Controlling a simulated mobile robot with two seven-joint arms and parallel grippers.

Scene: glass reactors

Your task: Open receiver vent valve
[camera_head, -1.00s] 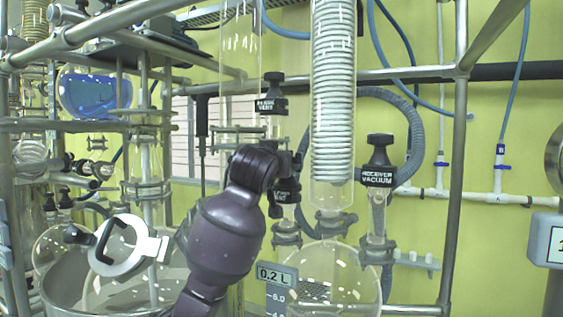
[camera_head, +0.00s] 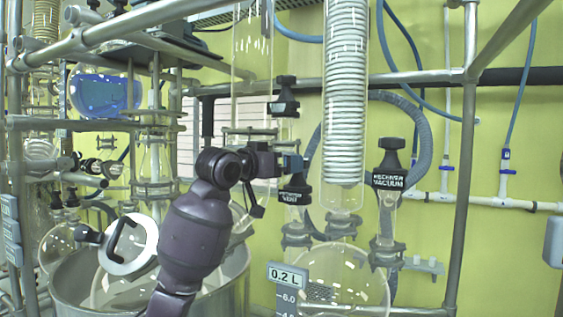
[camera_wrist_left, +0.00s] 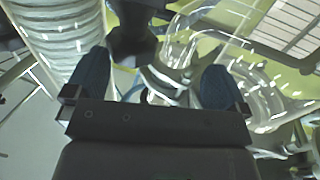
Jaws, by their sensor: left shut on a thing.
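The receiver vent valve (camera_head: 295,193) has a black knob and a label ending in "VENT", in the middle of the head view, on glassware left of the coiled glass column. My left gripper (camera_head: 291,163) reaches it from the left. Its blue fingers are shut on the valve's knob, whose top they partly hide. In the left wrist view, the dark knob (camera_wrist_left: 133,42) shows beyond and between the two blue fingers. The exact contact is hard to see there. My right gripper is in neither view.
The receiver vacuum valve (camera_head: 388,178) stands to the right, and another black vent valve (camera_head: 285,95) is above. The coiled glass column (camera_head: 343,100) is close on the right. Metal frame bars (camera_head: 463,170) cross the area. A round glass vessel (camera_head: 335,280) sits below.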

